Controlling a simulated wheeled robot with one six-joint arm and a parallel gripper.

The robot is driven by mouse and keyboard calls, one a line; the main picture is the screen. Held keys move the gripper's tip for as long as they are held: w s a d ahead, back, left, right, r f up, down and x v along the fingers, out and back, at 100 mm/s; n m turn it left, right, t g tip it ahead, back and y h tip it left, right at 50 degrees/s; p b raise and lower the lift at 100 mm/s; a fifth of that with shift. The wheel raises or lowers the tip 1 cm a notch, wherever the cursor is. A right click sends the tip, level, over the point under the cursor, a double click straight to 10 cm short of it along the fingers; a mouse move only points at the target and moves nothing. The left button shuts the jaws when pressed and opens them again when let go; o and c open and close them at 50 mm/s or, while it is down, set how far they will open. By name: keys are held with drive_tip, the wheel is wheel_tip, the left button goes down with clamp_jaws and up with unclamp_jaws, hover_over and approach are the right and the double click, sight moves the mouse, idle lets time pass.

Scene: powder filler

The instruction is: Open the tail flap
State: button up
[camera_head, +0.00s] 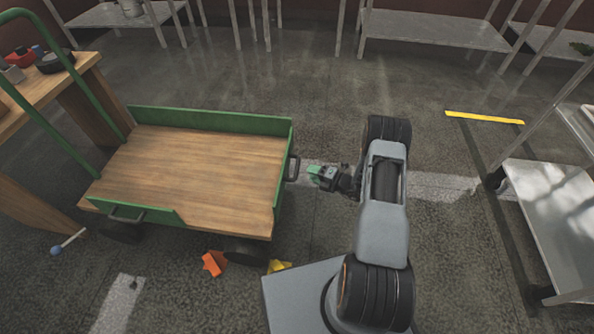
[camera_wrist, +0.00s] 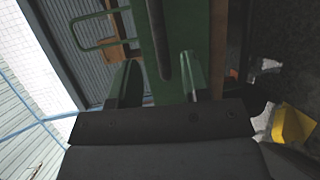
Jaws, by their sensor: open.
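The cart's tail flap (camera_head: 286,190) is a green panel seen nearly edge-on, standing at the right end of the wooden cart bed (camera_head: 200,165). A dark bar handle (camera_head: 294,168) sticks out from its outer face. My gripper (camera_head: 314,174) is just right of this handle, pointing left at it, with a small gap. In the wrist view the green flap (camera_wrist: 200,40) fills the middle. The dark handle (camera_wrist: 158,40) runs up the picture, between the lines of my two spread fingers (camera_wrist: 158,82). My gripper is open and holds nothing.
An orange object (camera_head: 214,263) and a yellow one (camera_head: 279,266) lie on the floor near the cart. A wooden bench (camera_head: 30,98) is at left, metal tables (camera_head: 560,225) at right. Floor between cart and right tables is mostly clear apart from me.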

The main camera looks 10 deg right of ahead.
sight(297, 167)
drive_tip(key=b+x, duration=0.2)
drive_tip(key=x, duration=0.5)
drive_tip(key=shift+w+a+f, duration=0.1)
drive_tip(key=shift+w+a, duration=0.05)
drive_tip(key=shift+w, duration=0.05)
clamp_jaws()
idle(0.4)
